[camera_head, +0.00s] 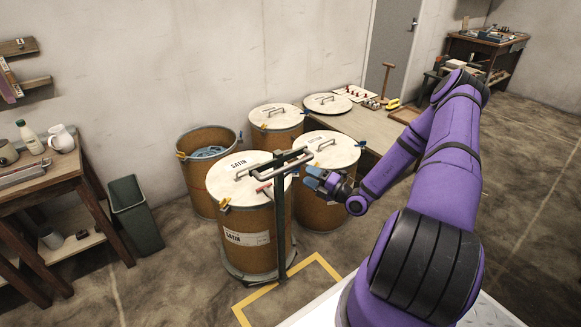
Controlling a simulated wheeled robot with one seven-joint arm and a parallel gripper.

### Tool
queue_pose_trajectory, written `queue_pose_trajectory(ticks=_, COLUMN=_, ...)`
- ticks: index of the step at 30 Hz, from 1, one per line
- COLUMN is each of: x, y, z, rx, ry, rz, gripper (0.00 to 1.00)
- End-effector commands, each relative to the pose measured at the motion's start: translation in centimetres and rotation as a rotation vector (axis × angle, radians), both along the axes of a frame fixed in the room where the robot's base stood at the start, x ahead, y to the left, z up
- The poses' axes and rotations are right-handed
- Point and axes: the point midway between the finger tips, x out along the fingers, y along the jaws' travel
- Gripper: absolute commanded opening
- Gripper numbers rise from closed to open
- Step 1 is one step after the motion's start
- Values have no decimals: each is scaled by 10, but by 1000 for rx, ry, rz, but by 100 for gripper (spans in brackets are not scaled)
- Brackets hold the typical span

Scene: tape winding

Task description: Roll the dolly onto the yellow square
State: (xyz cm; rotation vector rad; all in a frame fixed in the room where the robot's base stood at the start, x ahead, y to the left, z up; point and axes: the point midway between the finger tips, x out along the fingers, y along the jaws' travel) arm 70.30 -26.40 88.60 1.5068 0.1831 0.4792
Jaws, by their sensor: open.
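The dolly (281,235) has a low round base, an upright dark post and a grey handle bar (281,165) at the top. A brown drum (240,222) with a white lid and SATIN labels stands upright on it. The yellow square (320,262) is an outline on the floor, in front of and to the right of the dolly. The dolly's near edge and post foot are at its far line; I cannot tell whether they overlap it. My gripper (314,181), with blue fingertips, is open and empty, just right of the handle and apart from it.
An open drum with blue contents (207,152) and lidded drums (275,122) stand behind the dolly. A low table (365,125) is at the back. A wooden table (45,178) and grey bin (136,215) are at left. Bare floor lies front left.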

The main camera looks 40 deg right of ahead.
Motion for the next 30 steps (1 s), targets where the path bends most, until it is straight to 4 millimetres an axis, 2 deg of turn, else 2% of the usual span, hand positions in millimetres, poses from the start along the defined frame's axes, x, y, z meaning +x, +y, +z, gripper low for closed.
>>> queue_pose_trajectory(ticks=6, x=36, y=17, z=7, rx=-2, ry=-2, rz=3, gripper=48)
queue_pose_trajectory(ticks=12, x=60, y=29, z=12, rx=-2, ry=0, rz=3, gripper=48)
queue_pose_trajectory(ticks=18, x=71, y=33, z=14, rx=-2, ry=-1, rz=2, gripper=48)
queue_pose_trajectory(ticks=26, x=72, y=34, z=14, rx=-2, ry=0, rz=1, gripper=48)
queue_pose_trajectory(ticks=27, x=72, y=34, z=14, rx=-1, ry=0, rz=1, gripper=46)
queue_pose_trajectory(ticks=30, x=72, y=34, z=14, rx=-2, ry=0, rz=2, gripper=23)
